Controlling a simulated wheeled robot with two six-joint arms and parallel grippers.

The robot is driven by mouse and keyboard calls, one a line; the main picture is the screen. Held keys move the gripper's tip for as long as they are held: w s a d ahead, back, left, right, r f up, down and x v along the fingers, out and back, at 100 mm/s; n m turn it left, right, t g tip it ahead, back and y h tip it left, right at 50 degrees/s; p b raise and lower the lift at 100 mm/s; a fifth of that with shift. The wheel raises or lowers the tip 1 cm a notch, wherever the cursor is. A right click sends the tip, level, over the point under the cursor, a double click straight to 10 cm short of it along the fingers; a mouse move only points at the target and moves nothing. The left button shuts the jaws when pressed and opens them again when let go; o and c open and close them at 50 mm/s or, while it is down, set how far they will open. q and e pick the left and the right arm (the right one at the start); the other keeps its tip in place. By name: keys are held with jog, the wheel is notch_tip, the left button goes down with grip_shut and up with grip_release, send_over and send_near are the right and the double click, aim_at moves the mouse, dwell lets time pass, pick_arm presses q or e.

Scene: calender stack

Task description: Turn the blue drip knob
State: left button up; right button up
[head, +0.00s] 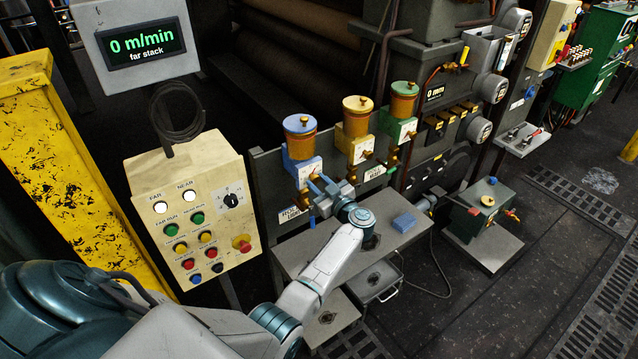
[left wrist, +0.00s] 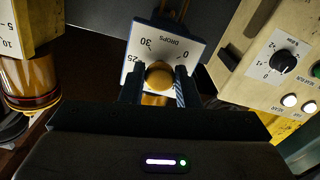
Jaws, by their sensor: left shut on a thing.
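The blue drip oiler (head: 302,143) is the left one of three on the grey panel, with a blue lid, an amber cup and a white dial plate. In the left wrist view its dial plate (left wrist: 166,48) reads "DROPS", with 25, 30 and 0 visible and turned over. The round brass knob (left wrist: 159,75) sits in front of the plate. My left gripper (head: 317,187) is at the oiler's lower front. In the left wrist view my left gripper (left wrist: 158,88) is shut on the knob, one finger on each side. My right gripper is out of view.
The yellow oiler (head: 357,126) and green oiler (head: 402,106) stand to the right. A cream control box (head: 205,215) with buttons is at the left, close to my arm.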

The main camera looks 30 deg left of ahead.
pick_arm(q)
jog(key=m, duration=0.5)
jog(key=shift+s+f+m, duration=0.1)
jog(key=shift+m, duration=0.2)
jog(key=m, duration=0.5)
jog(key=shift+s+m, duration=0.1)
jog(key=shift+m, duration=0.2)
jog(key=o, duration=0.9)
jog(key=shift+o, duration=0.2)
